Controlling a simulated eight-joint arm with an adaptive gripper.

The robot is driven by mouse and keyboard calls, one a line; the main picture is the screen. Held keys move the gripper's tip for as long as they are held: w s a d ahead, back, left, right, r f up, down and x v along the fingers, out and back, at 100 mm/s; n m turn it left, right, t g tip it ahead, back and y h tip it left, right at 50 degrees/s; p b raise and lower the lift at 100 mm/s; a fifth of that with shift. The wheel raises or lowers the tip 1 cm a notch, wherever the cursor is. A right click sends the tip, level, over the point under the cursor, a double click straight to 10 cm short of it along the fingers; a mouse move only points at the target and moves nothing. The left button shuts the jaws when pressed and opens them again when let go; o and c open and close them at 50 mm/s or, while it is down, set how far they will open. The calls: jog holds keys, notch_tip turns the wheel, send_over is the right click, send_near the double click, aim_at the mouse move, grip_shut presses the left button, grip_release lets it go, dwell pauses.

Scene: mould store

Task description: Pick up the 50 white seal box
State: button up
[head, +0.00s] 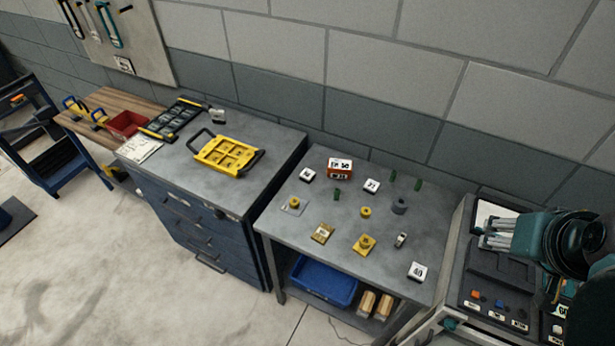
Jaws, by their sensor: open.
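A small box (340,168) with a white top marked "50" and orange-red sides stands at the back of the grey table (285,222). Other small white pieces with dark numbers lie on the same table: one (307,175) to its left, one (372,186) to its right, and one marked "40" (417,271) at the front right corner. My gripper (484,233) is at the right edge of the view, open and empty, its grey fingers pointing left. It is over the machine at the right, well apart from the "50" box.
Yellow parts (364,244), a grey cylinder (399,206) and green pegs (336,195) are spread over the table. A blue bin (324,281) is on the shelf below. A blue cabinet (200,225) with a yellow tray (227,155) stands left. The wall is close behind.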

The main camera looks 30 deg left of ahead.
jog(key=w+a+r+n+g+y, duration=0.15)
jog(key=w+a+n, duration=0.35)
jog(key=w+a, duration=0.8)
jog(key=n+g+h+b, duration=0.15)
jog(key=n+g, duration=0.35)
jog(key=n, duration=0.6)
send_over(307, 173)
jog(key=f, duration=2.6)
jog(key=shift+d+f, duration=0.1)
jog(key=shift+d, duration=0.15)
jog(key=shift+s+a+f, duration=0.15)
jog(key=shift+a+f, duration=0.1)
jog(key=shift+f, duration=1.3)
